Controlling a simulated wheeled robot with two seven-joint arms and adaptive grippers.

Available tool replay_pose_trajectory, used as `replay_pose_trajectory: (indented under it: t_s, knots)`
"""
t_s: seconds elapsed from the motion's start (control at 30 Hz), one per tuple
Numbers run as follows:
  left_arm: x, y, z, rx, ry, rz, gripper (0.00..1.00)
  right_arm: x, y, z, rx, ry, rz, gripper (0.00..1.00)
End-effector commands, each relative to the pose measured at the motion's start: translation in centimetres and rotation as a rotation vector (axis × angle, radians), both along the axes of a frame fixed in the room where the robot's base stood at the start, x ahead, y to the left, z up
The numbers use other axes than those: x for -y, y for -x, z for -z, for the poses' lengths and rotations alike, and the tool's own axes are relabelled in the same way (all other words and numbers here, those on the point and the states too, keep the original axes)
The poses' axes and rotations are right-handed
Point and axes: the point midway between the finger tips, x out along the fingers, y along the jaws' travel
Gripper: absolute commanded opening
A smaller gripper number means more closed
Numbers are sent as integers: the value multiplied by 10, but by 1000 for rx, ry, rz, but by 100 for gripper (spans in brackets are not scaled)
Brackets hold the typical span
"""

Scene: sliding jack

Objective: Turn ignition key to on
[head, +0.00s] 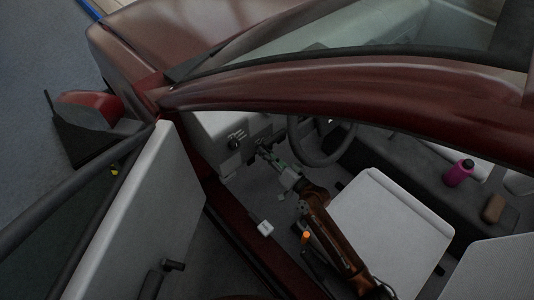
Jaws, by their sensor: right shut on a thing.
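My right gripper (268,153) reaches in through the open door to the lower dashboard (212,128), left of the steering wheel (297,146). Its fingers are shut on the small ignition key at the dark switch area under the dash. The key is mostly hidden between the fingertips and too small for its turn position to be told. My left gripper is out of view.
The open door (130,220) stands at the left, and the dark red roof frame (350,90) crosses above my right arm. The grey seat (385,235) is right of the arm. A pink bottle (459,173) and a brown block (493,208) lie farther right.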

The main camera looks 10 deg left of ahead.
Motion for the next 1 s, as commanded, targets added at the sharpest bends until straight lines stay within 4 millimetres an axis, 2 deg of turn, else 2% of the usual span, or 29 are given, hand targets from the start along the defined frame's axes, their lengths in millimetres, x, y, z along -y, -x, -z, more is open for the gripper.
replay_pose_trajectory:
  t_s: [0.03,0.33,0.37,0.6,0.87,1.0]
  knots:
    - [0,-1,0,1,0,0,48,-6,3,-3,-1,-6,-9,0]
    - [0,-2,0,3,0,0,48,-6,3,-4,-1,-6,-10,0]
    - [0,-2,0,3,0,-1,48,-6,3,-4,0,-6,-10,11]
    - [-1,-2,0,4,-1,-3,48,-2,2,-3,0,-4,-4,28]
    - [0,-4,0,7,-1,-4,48,0,1,-1,-1,-2,0,28]
    - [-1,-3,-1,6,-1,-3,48,8,5,0,-1,-1,1,28]
